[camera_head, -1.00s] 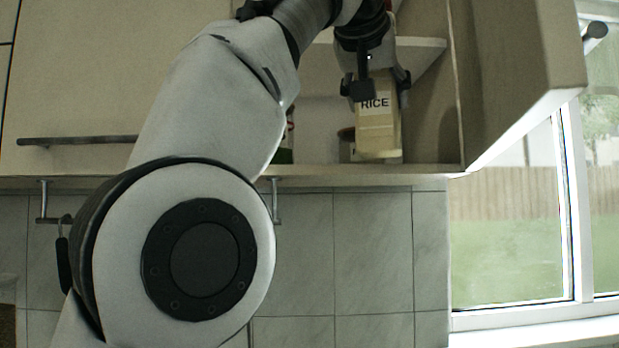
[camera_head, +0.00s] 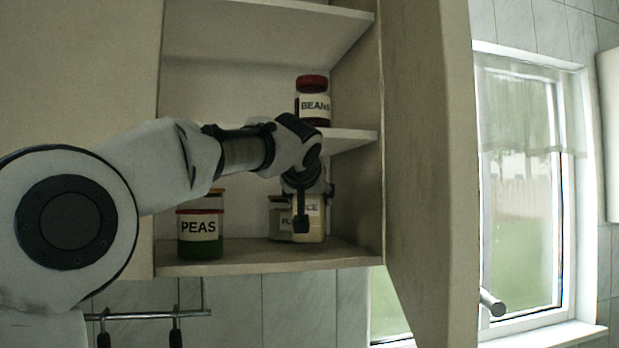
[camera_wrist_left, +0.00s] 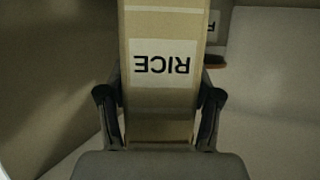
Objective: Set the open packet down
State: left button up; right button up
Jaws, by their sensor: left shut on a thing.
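The packet is a tan, upright packet labelled RICE (camera_head: 314,229). It is at the right part of the cupboard's bottom shelf (camera_head: 290,258). My left gripper (camera_head: 309,197) is shut on its upper part, with a finger in front of the label. In the left wrist view the packet (camera_wrist_left: 162,110) is between the two fingers of the gripper (camera_wrist_left: 160,112), its label upside down. The packet's base looks at or very near the shelf; I cannot tell if it touches. The packet's top is hidden by the gripper. My right gripper is not in view.
A flour jar (camera_head: 279,222) stands close to the left of the packet, partly hidden. A PEAS jar (camera_head: 200,232) stands further left. A BEANS jar (camera_head: 313,104) is on the shelf above. The open cupboard door (camera_head: 428,150) bounds the right side.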

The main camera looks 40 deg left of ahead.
pick_arm(q)
jog(key=shift+w+a+f+b, duration=0.1)
jog(key=shift+f+b, duration=0.15)
jog(key=shift+f, duration=0.25)
jog(key=shift+w+a+f+b, duration=0.1)
jog(key=shift+f+b, duration=0.15)
jog(key=shift+f, duration=0.2)
jog(key=shift+s+d+r, duration=0.15)
jog(key=shift+s+d, duration=0.05)
jog(key=shift+s, duration=0.05)
jog(key=o, duration=1.3)
jog(key=shift+o, duration=0.8)
jog(key=shift+w+f, duration=0.1)
jog(key=shift+f, duration=0.1)
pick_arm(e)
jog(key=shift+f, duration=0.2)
